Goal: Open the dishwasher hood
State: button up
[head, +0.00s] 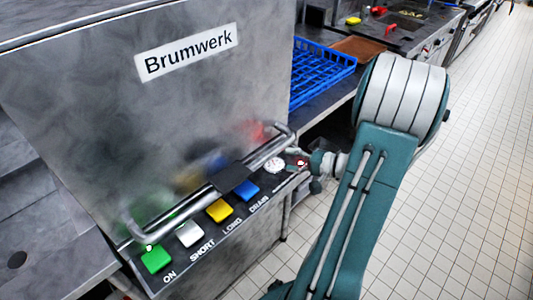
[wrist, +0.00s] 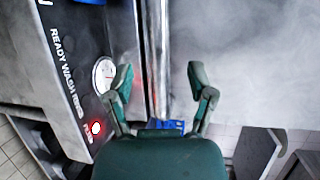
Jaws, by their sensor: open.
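The dishwasher hood (head: 80,100) is a large grey metal box with a "Brumwerk" label, and it sits down over the control panel (head: 215,240). Its handle (head: 270,150) is a metal bar with a dark middle grip, running along the lower front edge. My gripper (head: 300,157) is by the right end of the handle, near the dial; its fingertips are small there. In the wrist view my gripper (wrist: 164,80) is open and empty. A shiny bar, apparently the handle (wrist: 153,50), runs upright between the fingers in the picture. Contact cannot be told.
The panel has green (head: 156,260), white (head: 189,233), yellow (head: 219,210) and blue (head: 247,190) buttons, a round dial (head: 274,165) and a red light (wrist: 96,128). A blue rack (head: 318,72) stands on the counter behind. Tiled floor (head: 470,190) is clear at right.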

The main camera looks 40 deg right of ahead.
aim_at(276, 154)
jog(key=w, duration=0.2)
jog(key=w+f, duration=0.1)
jog(key=w, duration=0.1)
jog(key=w+a, duration=0.1)
jog(key=w, duration=0.1)
jog(key=shift+f, duration=0.35)
jog(key=shift+w+a, duration=0.2)
jog(key=shift+w, duration=0.05)
jog(key=shift+w+a, duration=0.1)
jog(key=shift+a, duration=0.55)
jog(key=shift+d, duration=0.15)
jog(key=c, duration=0.8)
jog(key=shift+d, duration=0.2)
grip_shut()
